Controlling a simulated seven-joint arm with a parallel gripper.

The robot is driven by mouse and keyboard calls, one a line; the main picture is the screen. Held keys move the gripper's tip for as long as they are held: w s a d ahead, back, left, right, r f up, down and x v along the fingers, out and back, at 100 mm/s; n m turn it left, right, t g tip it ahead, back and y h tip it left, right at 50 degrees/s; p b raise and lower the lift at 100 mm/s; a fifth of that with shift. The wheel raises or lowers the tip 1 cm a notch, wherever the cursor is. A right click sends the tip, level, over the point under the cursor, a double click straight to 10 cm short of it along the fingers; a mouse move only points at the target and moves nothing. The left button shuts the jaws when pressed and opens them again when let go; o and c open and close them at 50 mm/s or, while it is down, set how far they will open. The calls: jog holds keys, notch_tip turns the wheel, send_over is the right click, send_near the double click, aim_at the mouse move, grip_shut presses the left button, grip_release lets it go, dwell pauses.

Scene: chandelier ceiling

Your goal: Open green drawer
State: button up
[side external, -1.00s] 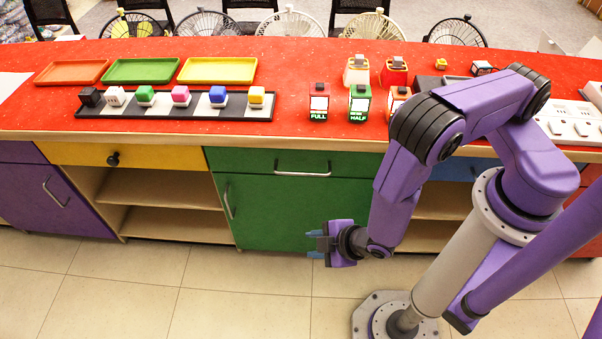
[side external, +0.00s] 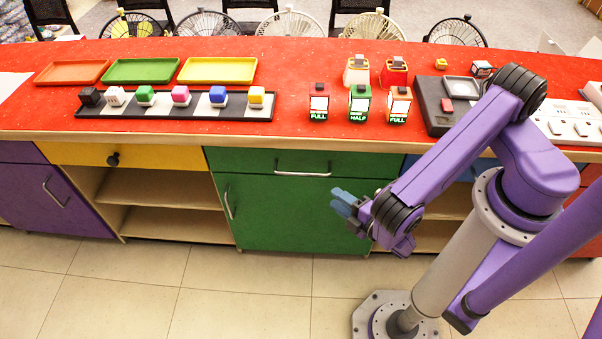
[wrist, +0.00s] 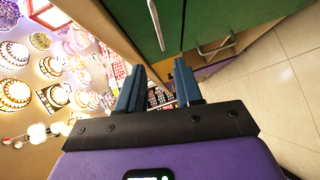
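The green drawer (side external: 250,162) is shut, under the red counter and above a green cupboard door (side external: 275,212). Its silver bar handle (side external: 303,170) runs across its front. In the wrist view the scene is turned sideways, and a silver handle (wrist: 156,24) shows on the green front at the top, beyond the fingers. My gripper (side external: 345,202) is in front of the green cupboard door in the picture, below and right of the handle. The wrist view shows its two blue fingers (wrist: 158,66) apart, with nothing between them. It does not visibly touch the handle.
A yellow drawer (side external: 75,154) and open shelves (side external: 160,188) are to the left. A purple cupboard door (side external: 50,200) is further left. The red counter (side external: 290,75) overhangs the fronts and carries trays, coloured blocks and lit boxes. The tiled floor (side external: 230,290) is clear.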

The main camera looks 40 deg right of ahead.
aim_at(301, 174)
jog(key=w, duration=0.5)
jog(key=w+f, duration=0.1)
jog(key=w, duration=0.4)
jog(key=w+f, duration=0.1)
jog(key=w, duration=0.4)
jog(key=shift+w+f, duration=0.1)
jog(key=shift+w, duration=0.1)
jog(key=shift+a, duration=0.1)
grip_shut()
